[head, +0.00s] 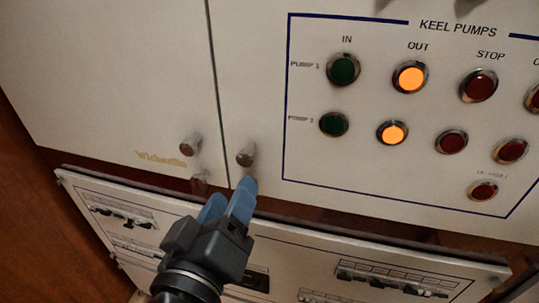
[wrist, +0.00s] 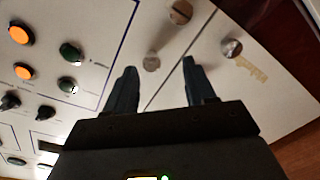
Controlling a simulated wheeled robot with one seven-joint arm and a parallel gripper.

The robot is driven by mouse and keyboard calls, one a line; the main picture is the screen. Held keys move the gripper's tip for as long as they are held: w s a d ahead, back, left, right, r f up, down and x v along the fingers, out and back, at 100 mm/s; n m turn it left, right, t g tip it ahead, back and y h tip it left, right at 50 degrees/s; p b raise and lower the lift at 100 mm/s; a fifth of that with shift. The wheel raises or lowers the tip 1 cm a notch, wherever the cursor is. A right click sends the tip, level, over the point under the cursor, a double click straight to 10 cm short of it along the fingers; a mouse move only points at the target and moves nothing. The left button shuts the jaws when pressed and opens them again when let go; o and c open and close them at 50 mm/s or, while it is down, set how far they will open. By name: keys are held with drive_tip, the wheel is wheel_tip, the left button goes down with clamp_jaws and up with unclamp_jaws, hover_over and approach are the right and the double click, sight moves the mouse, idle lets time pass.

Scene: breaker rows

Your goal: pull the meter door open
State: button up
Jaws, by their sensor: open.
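Two white doors meet at a vertical seam in the head view. The left door (head: 110,70) carries a gold script label and a round metal knob (head: 190,145) at its lower right corner. The right door (head: 250,90) has a similar knob (head: 246,156) at its lower left corner. I cannot tell from any label which is the meter door. My gripper (head: 228,197) is open, its blue fingers just below the right door's knob. In the wrist view my gripper (wrist: 160,70) shows nothing held; the label-side knob (wrist: 231,48) is right of the fingers.
The right door bears a KEEL PUMPS panel with green, red and lit orange buttons (head: 410,77). Below the doors is a breaker panel (head: 300,262) with rows of switches, partly behind my arm. Brown wood (head: 30,220) lies at the left.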

sight(243, 160)
drive_tip(key=shift+m+h, duration=0.5)
drive_tip(key=shift+h, duration=0.1)
drive_tip(key=w, duration=0.2)
drive_tip(key=w+d+r+p, duration=0.1)
drive_tip(key=w, duration=0.2)
drive_tip(key=w+d+r, duration=0.1)
drive_tip(key=w, duration=0.1)
drive_tip(key=shift+w+d, duration=0.15)
drive_tip(key=shift+r, duration=0.1)
drive_tip(key=shift+c, duration=0.3)
clamp_jaws()
